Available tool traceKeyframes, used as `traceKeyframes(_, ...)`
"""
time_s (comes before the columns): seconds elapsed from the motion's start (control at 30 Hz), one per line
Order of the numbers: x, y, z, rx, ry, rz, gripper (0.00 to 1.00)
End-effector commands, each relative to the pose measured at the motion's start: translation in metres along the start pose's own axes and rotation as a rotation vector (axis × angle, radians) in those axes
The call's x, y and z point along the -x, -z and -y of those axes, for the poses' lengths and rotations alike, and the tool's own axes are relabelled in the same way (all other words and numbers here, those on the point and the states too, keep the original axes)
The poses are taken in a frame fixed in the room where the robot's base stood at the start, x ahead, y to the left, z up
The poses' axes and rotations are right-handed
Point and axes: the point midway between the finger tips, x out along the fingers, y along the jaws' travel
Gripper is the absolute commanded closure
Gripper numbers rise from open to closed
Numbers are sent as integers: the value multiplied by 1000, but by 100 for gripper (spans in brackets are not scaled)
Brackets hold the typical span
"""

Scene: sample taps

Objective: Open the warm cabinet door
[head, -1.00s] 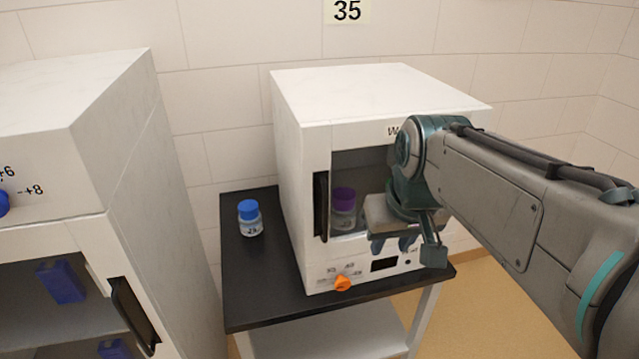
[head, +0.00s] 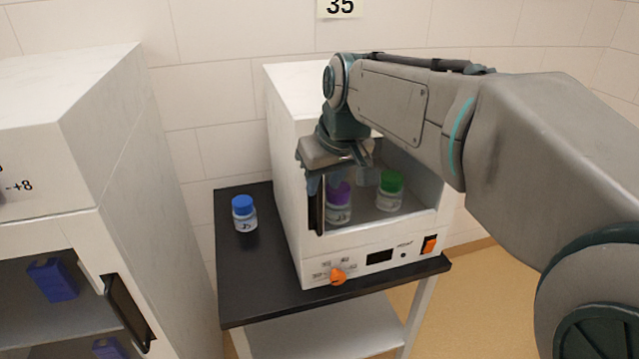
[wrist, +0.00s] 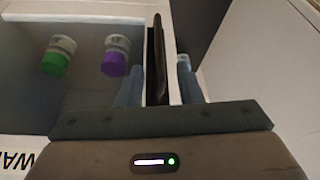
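The warm cabinet (head: 285,150) is a white box on a black-topped stand. Its see-through door looks closed, with a black upright handle (head: 317,207) at the door's left edge. My gripper (head: 319,184) points down at the upper part of the handle. In the wrist view the handle (wrist: 156,55) stands between the two blue fingers of my gripper (wrist: 160,72), which are apart with a gap on each side. The arm hides the cabinet's top right part and its label in the head view; part of the label shows in the wrist view.
Inside the cabinet stand a purple-capped bottle (head: 339,205) and a green-capped bottle (head: 390,190). A blue-capped bottle (head: 244,213) stands on the black top (head: 255,290) left of the cabinet. An orange knob (head: 338,276) is below the door. Another white cabinet (head: 105,150) is at left.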

Motion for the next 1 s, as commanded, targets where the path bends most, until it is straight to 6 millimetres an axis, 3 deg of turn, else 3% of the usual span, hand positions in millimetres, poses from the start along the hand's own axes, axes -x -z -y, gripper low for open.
traceKeyframes(0.1, -23, -1, 0, 0, 1, 4, 67)
traceKeyframes(0.3, -46, 0, 0, 0, 0, 1, 67)
traceKeyframes(0.67, -52, 0, 0, 0, -1, 0, 67)
traceKeyframes(0.7, -52, 0, 0, 0, -1, 0, 70)
traceKeyframes(0.8, -52, 0, 0, 0, -1, 0, 98)
traceKeyframes(1.0, -52, 0, 0, 1, 0, -1, 100)
